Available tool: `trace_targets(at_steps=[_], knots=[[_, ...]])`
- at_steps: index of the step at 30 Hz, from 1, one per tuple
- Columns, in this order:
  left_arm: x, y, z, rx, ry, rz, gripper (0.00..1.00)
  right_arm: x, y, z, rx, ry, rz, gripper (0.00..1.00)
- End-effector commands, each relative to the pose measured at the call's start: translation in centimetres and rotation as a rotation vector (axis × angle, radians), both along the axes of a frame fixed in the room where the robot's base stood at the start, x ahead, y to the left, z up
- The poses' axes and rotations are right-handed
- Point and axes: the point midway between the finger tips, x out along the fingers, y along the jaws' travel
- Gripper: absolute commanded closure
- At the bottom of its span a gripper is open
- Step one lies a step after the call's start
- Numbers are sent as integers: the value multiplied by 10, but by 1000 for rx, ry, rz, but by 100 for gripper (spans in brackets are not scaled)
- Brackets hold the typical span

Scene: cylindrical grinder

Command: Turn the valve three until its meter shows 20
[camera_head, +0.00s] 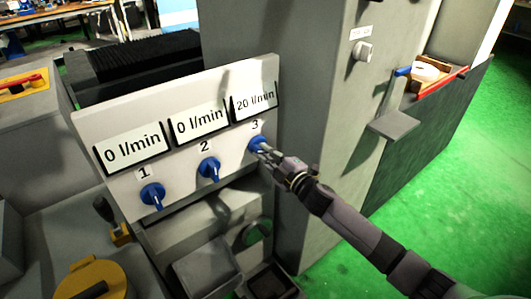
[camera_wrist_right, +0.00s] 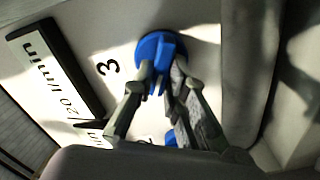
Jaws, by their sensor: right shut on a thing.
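The white panel (camera_head: 182,188) carries three blue valves, each under a meter. Valve three (camera_head: 257,144) is at the right, under a meter (camera_head: 254,104) that reads 20 l/min. Valve two (camera_head: 209,168) and valve one (camera_head: 152,195) sit to its left; both of their meters read 0 l/min. My right gripper (camera_head: 264,149) comes from the lower right and is shut on valve three's handle. In the right wrist view, its fingers (camera_wrist_right: 160,88) lie on both sides of the blue handle (camera_wrist_right: 156,62). My left gripper is not in view.
A grey machine column (camera_head: 310,100) stands right of the panel, with a small white knob (camera_head: 363,51) on it. A grey ledge (camera_head: 397,123) juts out farther right. A yellow round part (camera_head: 90,279) is at the lower left. Green floor (camera_head: 460,200) is clear at right.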

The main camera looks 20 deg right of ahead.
Motion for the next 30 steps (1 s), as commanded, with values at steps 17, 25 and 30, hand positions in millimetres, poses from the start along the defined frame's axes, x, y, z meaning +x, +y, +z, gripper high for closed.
trace_targets(at_steps=[17, 25, 30], knots=[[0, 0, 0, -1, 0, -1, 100, 0, 0, -1, -11, -2, 1, 80], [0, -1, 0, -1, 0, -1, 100, 0, 0, -1, -11, -3, 0, 67], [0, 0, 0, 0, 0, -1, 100, 0, 0, 0, -11, -3, 0, 67]])
